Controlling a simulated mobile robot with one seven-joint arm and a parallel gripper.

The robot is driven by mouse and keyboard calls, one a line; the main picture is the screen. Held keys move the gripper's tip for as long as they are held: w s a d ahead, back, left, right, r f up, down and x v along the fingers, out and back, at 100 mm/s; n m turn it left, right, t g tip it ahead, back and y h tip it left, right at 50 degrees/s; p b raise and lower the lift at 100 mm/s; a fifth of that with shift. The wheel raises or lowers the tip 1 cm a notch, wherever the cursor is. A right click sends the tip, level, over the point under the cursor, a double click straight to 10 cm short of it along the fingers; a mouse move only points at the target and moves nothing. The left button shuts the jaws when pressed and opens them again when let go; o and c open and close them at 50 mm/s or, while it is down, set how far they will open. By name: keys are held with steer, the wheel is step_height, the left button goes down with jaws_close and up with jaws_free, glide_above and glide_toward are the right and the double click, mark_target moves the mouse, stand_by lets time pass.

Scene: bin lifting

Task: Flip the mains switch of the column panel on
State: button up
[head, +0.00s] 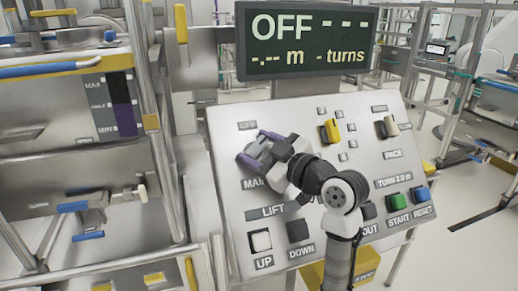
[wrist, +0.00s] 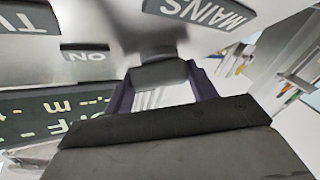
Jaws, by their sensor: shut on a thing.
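The column panel (head: 345,150) is a tilted grey-white board with labelled controls. Its mains switch is a grey knob (wrist: 160,73), between the fingers in the wrist view; in the head view my gripper largely covers it. My gripper (head: 255,152) is at the panel's upper left, above the partly covered MAINS label, with its purple fingers shut on the knob. In the wrist view the MAINS label (wrist: 197,12) and an ON label (wrist: 86,55) lie near the knob. The display (head: 305,40) above the panel reads OFF with dashes.
The UP button (head: 261,240) and DOWN button (head: 298,231) sit below. Metal framework stands close on the left.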

steer(key=m+t+h, duration=0.1)
steer(key=m, duration=0.1)
steer(key=m+t+h, duration=0.1)
steer(key=m+t, duration=0.1)
steer(key=shift+s+a+f+m, duration=0.1)
steer(key=shift+m, duration=0.2)
steer(key=shift+m+t+h+p, duration=0.35)
steer(key=shift+m+t+h, duration=0.25)
steer(key=shift+m+h, duration=0.65)
steer(key=shift+m+t+h+p, duration=0.3)
steer(key=shift+m+t+h, duration=0.45)
steer(key=shift+m, duration=0.9)
steer(key=shift+m+h, duration=0.3)
steer(key=shift+h, duration=0.2)
steer(key=o, duration=1)
